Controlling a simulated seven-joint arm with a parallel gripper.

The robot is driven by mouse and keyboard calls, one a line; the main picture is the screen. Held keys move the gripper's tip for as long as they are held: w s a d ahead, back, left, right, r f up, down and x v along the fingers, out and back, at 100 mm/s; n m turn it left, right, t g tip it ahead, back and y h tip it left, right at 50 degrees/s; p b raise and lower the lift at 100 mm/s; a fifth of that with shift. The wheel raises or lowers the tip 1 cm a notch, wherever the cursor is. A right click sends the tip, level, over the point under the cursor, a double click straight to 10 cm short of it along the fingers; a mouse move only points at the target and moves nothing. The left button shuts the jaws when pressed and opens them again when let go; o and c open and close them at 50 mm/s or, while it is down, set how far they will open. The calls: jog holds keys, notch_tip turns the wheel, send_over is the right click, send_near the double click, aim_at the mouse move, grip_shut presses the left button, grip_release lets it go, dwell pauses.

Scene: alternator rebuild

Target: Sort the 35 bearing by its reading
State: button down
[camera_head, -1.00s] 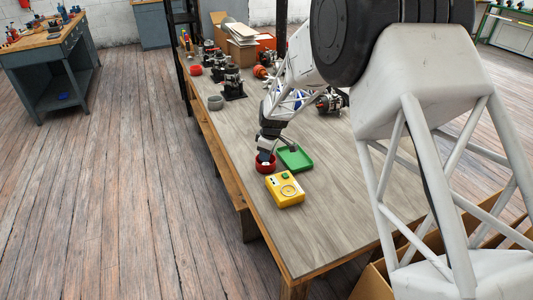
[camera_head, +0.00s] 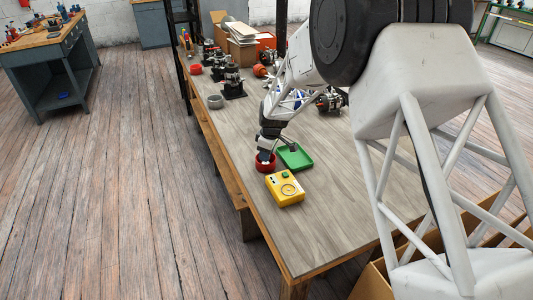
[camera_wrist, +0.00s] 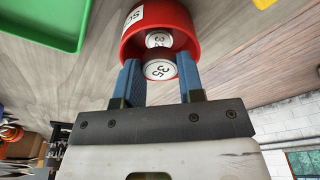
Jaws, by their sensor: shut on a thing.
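The 35 bearing (camera_wrist: 160,70) is a small silver disc marked "35". My gripper (camera_wrist: 157,78) has it between its blue fingers and is shut on it. The bearing is at the mouth of a round red bin (camera_wrist: 183,20), which also shows in the head view (camera_head: 273,167). Another disc (camera_wrist: 158,39), its number partly hidden, lies inside the bin. The bin has a white label, only partly readable. In the head view my gripper (camera_head: 265,156) points down into the red bin, and the bearing is hidden there.
A green tray (camera_head: 306,164) is just right of the bin. A yellow tester (camera_head: 289,199) with a round dial stands in front of the bin. A grey ring-shaped container (camera_head: 215,102) and several alternator parts are farther back. The near part of the bench (camera_head: 325,240) is clear.

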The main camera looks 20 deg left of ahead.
jog(key=c, duration=0.7)
grip_release()
jog(key=shift+c, duration=0.2)
jog(key=c, duration=0.3)
jog(key=shift+r, duration=0.15)
jog(key=shift+r, duration=3.85)
